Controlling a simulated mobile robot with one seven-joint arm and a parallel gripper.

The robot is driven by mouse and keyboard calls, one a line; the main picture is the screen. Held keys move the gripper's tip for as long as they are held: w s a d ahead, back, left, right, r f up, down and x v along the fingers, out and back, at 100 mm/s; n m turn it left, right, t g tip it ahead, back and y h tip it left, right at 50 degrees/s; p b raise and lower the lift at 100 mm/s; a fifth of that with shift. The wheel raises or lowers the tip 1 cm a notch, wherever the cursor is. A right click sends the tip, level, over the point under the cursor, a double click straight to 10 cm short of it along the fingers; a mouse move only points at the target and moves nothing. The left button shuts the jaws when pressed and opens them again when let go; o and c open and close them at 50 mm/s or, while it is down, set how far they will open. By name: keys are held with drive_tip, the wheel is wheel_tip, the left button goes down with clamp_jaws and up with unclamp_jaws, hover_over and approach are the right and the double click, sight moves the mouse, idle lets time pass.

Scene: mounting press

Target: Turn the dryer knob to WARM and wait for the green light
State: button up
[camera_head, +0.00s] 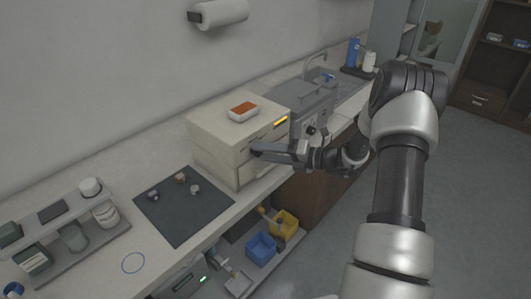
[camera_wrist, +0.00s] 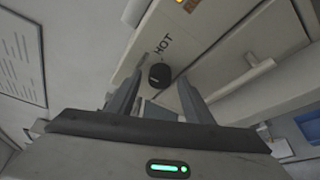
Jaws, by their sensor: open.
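The dryer (camera_head: 222,143) is a cream box on the counter. An amber light (camera_head: 281,120) glows on its upper front; no green light shows on it. In the wrist view, the dryer's black knob (camera_wrist: 159,75) lies just beyond and between my open fingers, with the word HOT beside it. I cannot tell whether the fingers touch it or where the knob points; WARM is not readable. My gripper (camera_wrist: 160,97) is open, and in the head view (camera_head: 256,152) it reaches the dryer's front from the right, hiding the knob there.
An orange-topped dish (camera_head: 243,111) sits on the dryer. A dark mat (camera_head: 183,216) with several small pieces lies to its left. A grey machine (camera_head: 312,104) stands right of the dryer, before the sink. Blue (camera_head: 261,247) and yellow (camera_head: 285,224) bins are below the counter.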

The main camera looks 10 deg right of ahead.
drive_tip(key=v, duration=1.7)
drive_tip(key=shift+d, duration=0.25)
drive_tip(key=shift+s, duration=0.1)
